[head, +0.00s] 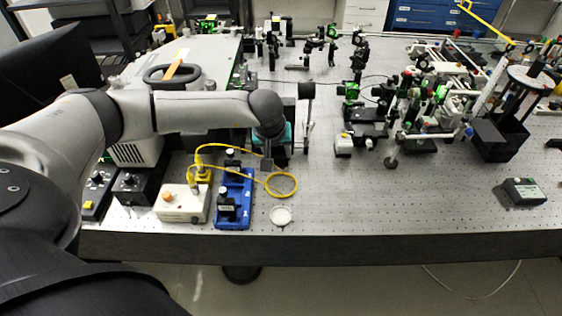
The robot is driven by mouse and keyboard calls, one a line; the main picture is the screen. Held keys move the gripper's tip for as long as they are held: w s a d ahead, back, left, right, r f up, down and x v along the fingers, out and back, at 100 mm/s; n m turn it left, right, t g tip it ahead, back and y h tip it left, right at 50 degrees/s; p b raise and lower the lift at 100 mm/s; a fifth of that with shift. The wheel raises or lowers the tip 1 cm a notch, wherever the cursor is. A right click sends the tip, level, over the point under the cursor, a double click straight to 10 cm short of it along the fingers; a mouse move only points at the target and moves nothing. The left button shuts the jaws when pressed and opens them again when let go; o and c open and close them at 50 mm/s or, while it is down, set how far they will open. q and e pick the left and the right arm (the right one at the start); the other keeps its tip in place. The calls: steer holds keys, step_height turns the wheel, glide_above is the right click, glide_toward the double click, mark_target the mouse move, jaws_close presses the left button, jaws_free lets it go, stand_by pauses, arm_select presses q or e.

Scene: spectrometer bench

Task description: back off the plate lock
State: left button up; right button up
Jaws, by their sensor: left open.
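I cannot tell for certain which part is the plate lock. A blue plate (247,189) lies near the front edge of the bench, with black knobbed blocks on it. One black block (227,205) is on its front part, and another (232,157) is toward its back. My left arm reaches in from the left and bends down at a dark wrist. My left gripper (266,164) is open, small in the picture, and points down just right of the plate's back part. Whether it touches anything is unclear. My right gripper is not in view.
A yellow cable (282,195) loops right of the blue plate. A white box (181,204) with an orange knob is to its left. A small white dish (281,216) is near the front edge. Optics mounts (366,118) stand farther back; the front middle of the bench is clear.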

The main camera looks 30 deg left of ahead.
mark_target(281, 165)
arm_select(q)
steer(key=shift+b+x, duration=0.35)
steer(key=shift+x, duration=3.45)
jaws_close()
